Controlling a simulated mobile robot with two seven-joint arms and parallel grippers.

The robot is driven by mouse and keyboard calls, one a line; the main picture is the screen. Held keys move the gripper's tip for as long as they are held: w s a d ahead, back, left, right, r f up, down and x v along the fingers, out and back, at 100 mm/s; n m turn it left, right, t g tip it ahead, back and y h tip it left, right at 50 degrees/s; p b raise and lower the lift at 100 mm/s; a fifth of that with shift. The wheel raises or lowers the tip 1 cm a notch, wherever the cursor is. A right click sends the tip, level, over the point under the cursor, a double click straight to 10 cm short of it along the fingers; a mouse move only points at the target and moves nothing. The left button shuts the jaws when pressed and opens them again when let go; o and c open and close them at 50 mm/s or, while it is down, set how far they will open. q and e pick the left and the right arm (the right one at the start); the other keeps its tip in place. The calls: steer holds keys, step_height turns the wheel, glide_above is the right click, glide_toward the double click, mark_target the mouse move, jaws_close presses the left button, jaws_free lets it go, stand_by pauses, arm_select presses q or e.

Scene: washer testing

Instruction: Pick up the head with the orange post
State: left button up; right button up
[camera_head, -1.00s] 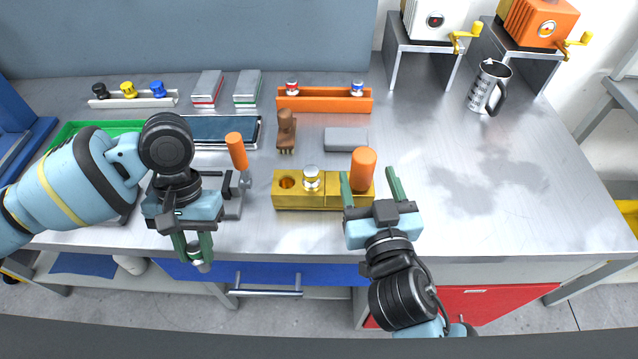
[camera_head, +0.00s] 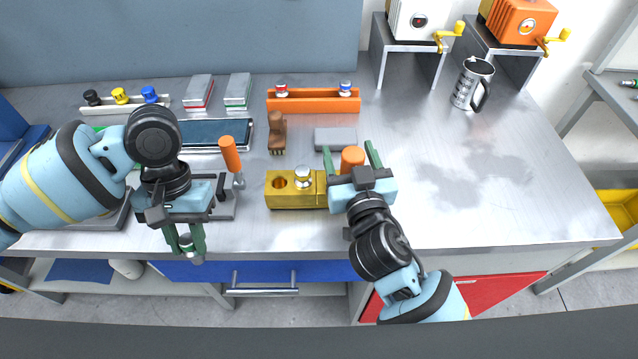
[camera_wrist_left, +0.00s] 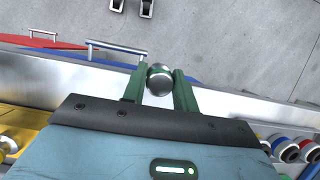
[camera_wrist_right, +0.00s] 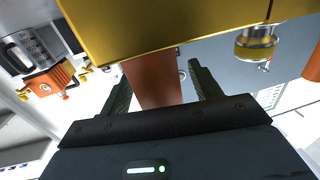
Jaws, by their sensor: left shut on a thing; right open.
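The head with the orange post (camera_head: 352,158) stands at the right end of the gold block (camera_head: 296,199). My right gripper (camera_head: 350,161) is open, one finger on each side of the post. In the right wrist view the post (camera_wrist_right: 152,80) shows between the open fingers (camera_wrist_right: 160,85), below the gold block (camera_wrist_right: 170,25); I cannot tell whether they touch it. My left gripper (camera_head: 186,240) is shut on a small silver metal piece (camera_wrist_left: 160,79), held out over the table's front edge.
A silver-topped piece (camera_head: 303,176) and an empty hole are in the gold block. An orange-handled clamp (camera_head: 231,155), brown brush (camera_head: 277,135) and grey block (camera_head: 335,138) stand close by. A metal mug (camera_head: 472,84) is at the right; the right tabletop is clear.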

jaws_close()
stand_by(0.3)
